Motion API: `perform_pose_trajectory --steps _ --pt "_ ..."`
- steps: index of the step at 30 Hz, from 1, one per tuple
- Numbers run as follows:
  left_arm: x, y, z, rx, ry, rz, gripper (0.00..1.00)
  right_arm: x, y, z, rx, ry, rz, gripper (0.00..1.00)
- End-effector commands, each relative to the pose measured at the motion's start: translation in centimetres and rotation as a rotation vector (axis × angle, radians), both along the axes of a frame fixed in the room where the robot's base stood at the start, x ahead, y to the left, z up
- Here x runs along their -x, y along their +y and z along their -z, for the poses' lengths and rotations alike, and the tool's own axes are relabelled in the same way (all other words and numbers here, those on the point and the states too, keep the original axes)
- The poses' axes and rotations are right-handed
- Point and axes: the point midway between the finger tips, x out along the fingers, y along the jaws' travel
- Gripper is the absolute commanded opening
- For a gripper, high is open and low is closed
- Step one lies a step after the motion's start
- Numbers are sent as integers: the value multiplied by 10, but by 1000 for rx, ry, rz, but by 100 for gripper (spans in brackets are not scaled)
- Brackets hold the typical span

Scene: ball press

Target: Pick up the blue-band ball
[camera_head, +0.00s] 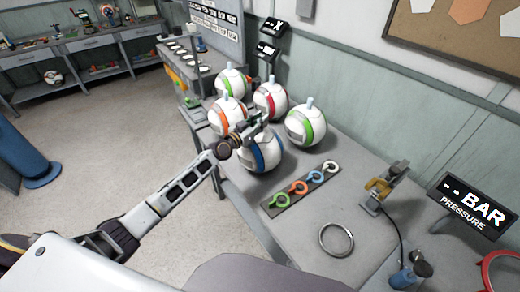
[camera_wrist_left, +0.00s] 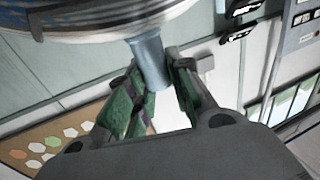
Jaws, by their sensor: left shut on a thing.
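The blue-band ball (camera_head: 264,152) is white with a blue stripe and is at the front of the group of balls on the grey bench. My left gripper (camera_head: 258,122) is at its top, shut on its peg. In the left wrist view the green fingers of my left gripper (camera_wrist_left: 155,68) close around the grey-blue peg (camera_wrist_left: 149,60), and the blurred ball (camera_wrist_left: 90,22) fills the top edge. I cannot tell whether the ball touches the bench. My right gripper is not in view.
Close behind stand an orange-band ball (camera_head: 227,116), a red-band ball (camera_head: 271,100) and green-band balls (camera_head: 306,126). A rack of coloured rings (camera_head: 299,187), a metal ring (camera_head: 337,239) and a brass-coloured fixture (camera_head: 380,188) are on the bench. A pressure display (camera_head: 468,207) stands at right.

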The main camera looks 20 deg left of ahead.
Motion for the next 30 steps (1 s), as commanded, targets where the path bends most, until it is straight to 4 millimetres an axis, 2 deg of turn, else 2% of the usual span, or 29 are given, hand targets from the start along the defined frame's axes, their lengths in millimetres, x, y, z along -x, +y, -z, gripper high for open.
perform_pose_trajectory --steps 8,17,23,30 --pt "0 0 -2 0 -3 -1 0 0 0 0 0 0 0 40" --pt "0 0 -11 2 -3 0 0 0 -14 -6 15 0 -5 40" --pt "0 -1 -27 3 -4 0 0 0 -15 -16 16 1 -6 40" --pt "0 0 -58 3 -4 -1 0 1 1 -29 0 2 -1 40"
